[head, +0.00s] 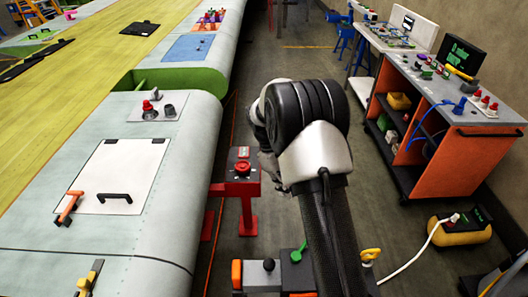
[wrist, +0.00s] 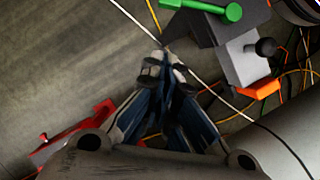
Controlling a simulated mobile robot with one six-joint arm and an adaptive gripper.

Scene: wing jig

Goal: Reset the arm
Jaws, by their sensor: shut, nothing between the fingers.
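My arm (head: 320,160) rises from the bottom of the head view and bends at a large black and silver joint in the middle of the aisle. My gripper's fingers are hidden behind the arm in the head view. In the wrist view my gripper (wrist: 163,68) points away from the camera, with its fingertips together and nothing between them. The fingers hang over the grey floor, apart from the things around them.
A red stand with a red button (head: 242,167) is left of my arm. The wing panel (head: 180,200) runs along the left. An orange tool cart (head: 440,150) stands right. A green-handled grey unit (wrist: 240,50) lies close to the fingers. Cables (wrist: 290,90) cross the floor.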

